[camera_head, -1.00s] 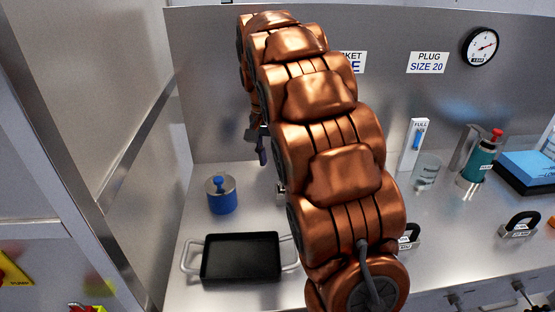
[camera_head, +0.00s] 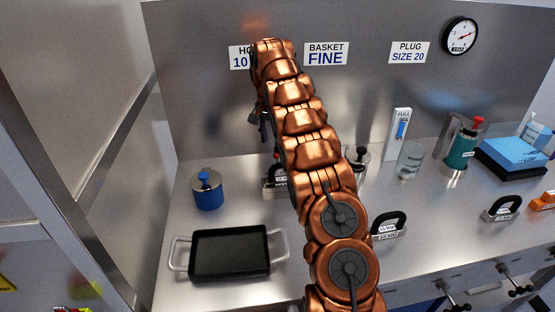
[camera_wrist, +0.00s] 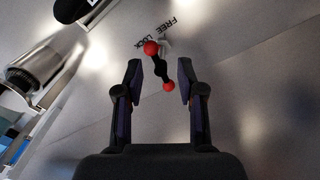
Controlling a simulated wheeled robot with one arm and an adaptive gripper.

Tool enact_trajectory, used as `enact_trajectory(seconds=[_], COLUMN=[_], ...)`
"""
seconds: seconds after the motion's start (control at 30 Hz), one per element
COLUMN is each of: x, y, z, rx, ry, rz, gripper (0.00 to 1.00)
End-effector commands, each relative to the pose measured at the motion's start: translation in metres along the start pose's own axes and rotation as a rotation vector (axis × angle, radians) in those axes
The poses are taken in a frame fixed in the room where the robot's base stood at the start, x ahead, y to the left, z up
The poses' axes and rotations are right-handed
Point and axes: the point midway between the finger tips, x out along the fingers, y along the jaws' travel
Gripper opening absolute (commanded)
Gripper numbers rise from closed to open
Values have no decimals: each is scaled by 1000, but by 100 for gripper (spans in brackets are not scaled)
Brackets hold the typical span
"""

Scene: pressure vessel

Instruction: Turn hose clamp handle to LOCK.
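The hose clamp handle (camera_wrist: 160,68) is a short black bar with a red ball on each end, seen in the wrist view. It lies slightly tilted, upper ball to the left, beside the printed words FREE (camera_wrist: 172,28) and LOCK (camera_wrist: 145,38). My gripper (camera_wrist: 159,76) is open, one finger on each side of the handle's lower part, with gaps on both sides. I cannot tell whether the fingers reach down to the handle's height. In the head view my gripper (camera_head: 261,122) shows only partly behind my arm, and I cannot make out the handle there.
A metal cylinder (camera_wrist: 40,68) lies left in the wrist view. In the head view, a black tray (camera_head: 230,252), a blue pot (camera_head: 208,190) and black-handled blocks (camera_head: 388,226) stand on the steel counter. A teal bottle (camera_head: 461,150) and blue box (camera_head: 515,158) are at right.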

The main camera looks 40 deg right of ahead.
Motion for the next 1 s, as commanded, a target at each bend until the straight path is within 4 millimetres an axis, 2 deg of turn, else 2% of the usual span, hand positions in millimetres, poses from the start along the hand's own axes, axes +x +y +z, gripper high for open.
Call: enact_trajectory(seconds=[0.1, 0.3, 0.67, 1.0], x=[17, 32, 45, 83], y=[1, 2, 4, 2], z=[-18, -33, -37, -36], rx=[21, 42, 50, 50], ry=[-7, -13, -16, -18], rz=[-20, -44, -51, -50], gripper=[39, 39, 39, 39])
